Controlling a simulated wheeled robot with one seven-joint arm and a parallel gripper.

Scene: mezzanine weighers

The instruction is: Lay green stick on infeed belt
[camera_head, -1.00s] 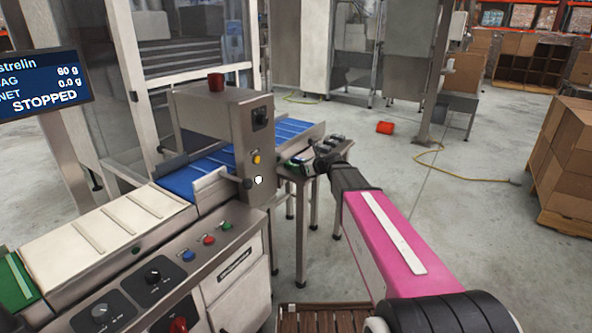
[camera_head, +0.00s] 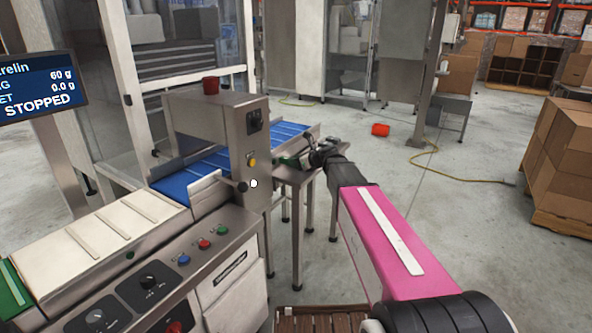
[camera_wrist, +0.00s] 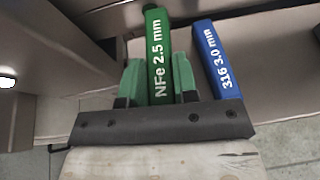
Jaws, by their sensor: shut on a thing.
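The green stick (camera_wrist: 158,55), marked "NFe 2.5 mm", stands out between the two green-padded fingers of my gripper (camera_wrist: 159,82) in the wrist view. My gripper is shut on it. A blue stick (camera_wrist: 218,60), marked "316 3.0 mm", lies just right of it, apart from the fingers. In the head view my gripper (camera_head: 308,158) is at the small metal stand (camera_head: 296,177) beside the machine. A blue belt (camera_head: 190,181) runs through the metal arch; its far part shows behind the arch. I cannot tell which belt end is the infeed.
A cream belt (camera_head: 115,230) and control panel are nearer. The screen (camera_head: 38,88) reads STOPPED.

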